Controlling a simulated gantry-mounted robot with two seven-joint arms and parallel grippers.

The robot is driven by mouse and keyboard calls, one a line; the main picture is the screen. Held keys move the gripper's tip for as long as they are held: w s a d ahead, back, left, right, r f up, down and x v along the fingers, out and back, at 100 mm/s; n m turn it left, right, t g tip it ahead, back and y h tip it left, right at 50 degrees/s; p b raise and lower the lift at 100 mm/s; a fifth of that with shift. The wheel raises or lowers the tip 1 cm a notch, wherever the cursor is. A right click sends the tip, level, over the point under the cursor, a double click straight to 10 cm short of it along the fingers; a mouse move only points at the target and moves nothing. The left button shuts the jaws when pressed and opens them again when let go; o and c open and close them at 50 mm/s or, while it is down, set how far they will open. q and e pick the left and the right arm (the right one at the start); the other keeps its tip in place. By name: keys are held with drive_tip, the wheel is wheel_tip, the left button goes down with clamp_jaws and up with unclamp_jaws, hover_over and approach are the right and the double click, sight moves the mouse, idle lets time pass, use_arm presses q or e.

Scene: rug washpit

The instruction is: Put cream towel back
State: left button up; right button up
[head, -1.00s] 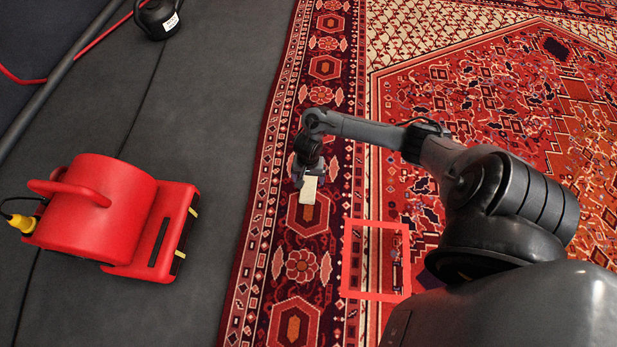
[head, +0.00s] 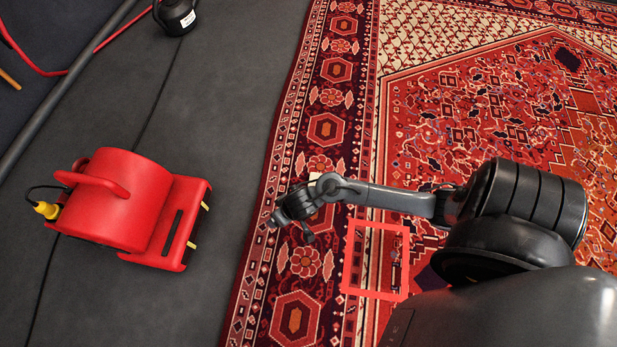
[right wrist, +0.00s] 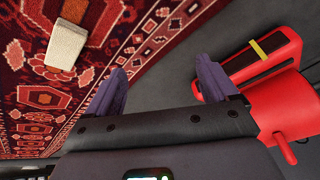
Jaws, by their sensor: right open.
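The cream towel (right wrist: 67,46) lies folded on the patterned rug in the right wrist view, at upper left. In the head view only a small pale piece of the towel (head: 315,177) shows behind my right arm. My right gripper (head: 290,228) is over the rug's left border, beside the towel. In the right wrist view its two purple fingers (right wrist: 160,72) are spread and empty, apart from the towel. My left gripper is not in view.
A red blower (head: 130,205) stands on the dark grey floor left of the rug. A light-red square outline (head: 348,262) shows on the rug near my arm. A black weight-like object (head: 178,17) is at top left. Bare floor lies between blower and rug.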

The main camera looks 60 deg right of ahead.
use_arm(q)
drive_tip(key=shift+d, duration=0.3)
use_arm(e)
drive_tip(key=s+a+r+n, duration=0.2)
drive_tip(key=s+r+n, duration=0.3)
drive_tip(key=s+r, duration=0.5)
wheel_tip(320, 180, up, 2)
drive_tip(key=shift+s+a+r+g, duration=0.1)
drive_tip(key=shift+s+a+g, duration=0.2)
drive_tip(key=shift+g, duration=0.1)
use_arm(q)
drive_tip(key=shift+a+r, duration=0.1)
use_arm(e)
drive_tip(key=shift+r, duration=0.1)
use_arm(q)
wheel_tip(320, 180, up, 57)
drive_tip(key=p, duration=5.7)
use_arm(e)
wheel_tip(320, 180, up, 57)
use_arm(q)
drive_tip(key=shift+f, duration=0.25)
use_arm(e)
drive_tip(key=shift+f, duration=0.25)
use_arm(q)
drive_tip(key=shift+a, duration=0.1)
